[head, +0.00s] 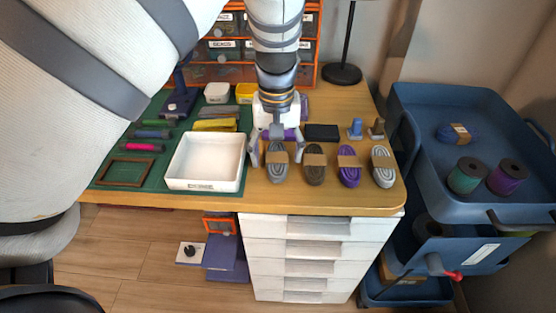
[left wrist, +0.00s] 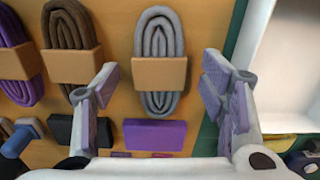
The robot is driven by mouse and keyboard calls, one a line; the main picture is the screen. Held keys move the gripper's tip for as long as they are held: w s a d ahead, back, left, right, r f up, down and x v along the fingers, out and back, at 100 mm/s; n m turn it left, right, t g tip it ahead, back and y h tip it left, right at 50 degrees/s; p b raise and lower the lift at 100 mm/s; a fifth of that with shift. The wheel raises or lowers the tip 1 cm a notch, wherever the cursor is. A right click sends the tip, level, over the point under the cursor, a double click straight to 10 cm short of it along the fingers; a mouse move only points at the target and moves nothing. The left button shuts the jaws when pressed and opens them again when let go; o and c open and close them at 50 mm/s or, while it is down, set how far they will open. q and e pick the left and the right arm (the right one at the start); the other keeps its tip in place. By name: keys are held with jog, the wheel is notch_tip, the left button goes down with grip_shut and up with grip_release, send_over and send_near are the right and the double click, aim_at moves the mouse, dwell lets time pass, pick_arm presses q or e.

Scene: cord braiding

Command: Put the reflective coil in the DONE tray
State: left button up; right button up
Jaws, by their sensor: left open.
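A grey coil (head: 277,169) with a tan paper band lies on the table at the left end of a row of coils. A paler grey coil (head: 382,167) lies at the right end; I cannot tell for sure which one is reflective. My left gripper (head: 277,158) points down over the left grey coil, its fingers open on either side. In the left wrist view this banded coil (left wrist: 160,42) shows between the open fingers (left wrist: 162,80), not gripped. The white tray (head: 203,184) with a front label stands just left of the gripper, empty. My right gripper is not in view.
A brown coil (head: 314,175) and a purple coil (head: 349,177) lie between the grey ones. A black block (head: 322,132) lies behind them. A wooden frame (head: 126,171) and tools lie on the green mat left of the tray. A blue cart (head: 425,150) stands at the right.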

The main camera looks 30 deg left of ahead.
pick_arm(q)
jog(key=shift+f, duration=0.35)
jog(key=shift+r, duration=0.1)
jog(key=c, duration=1.5)
jog(key=shift+o, duration=0.2)
jog(key=shift+r, duration=0.1)
